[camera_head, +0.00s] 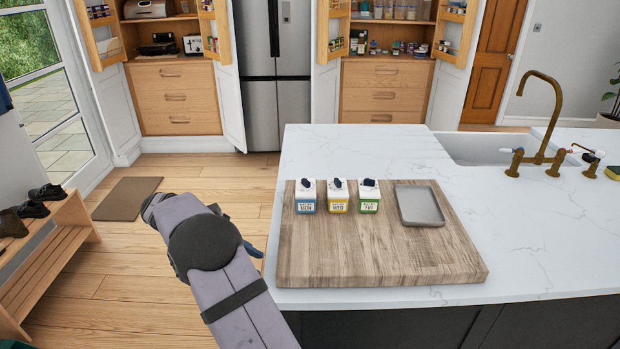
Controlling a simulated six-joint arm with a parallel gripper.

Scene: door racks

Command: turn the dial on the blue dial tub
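The blue dial tub (306,197) stands upright on the wooden board, leftmost in a row of three. It has a white top, a blue lower label band and a small dark dial (305,183) on top. A yellow tub (338,198) and a green tub (369,198) of the same kind stand to its right. My arm reaches up from the bottom, left of the board. A small dark piece (253,250) shows past my arm's right side and may be part of my gripper. The fingers are hidden, and nothing of mine touches the tubs.
The wooden board (380,262) lies on the white marble island (520,240). A grey tray (420,206) lies on the board, right of the tubs. A sink (480,148) with a brass tap (540,125) is at the back right. The board's front is clear.

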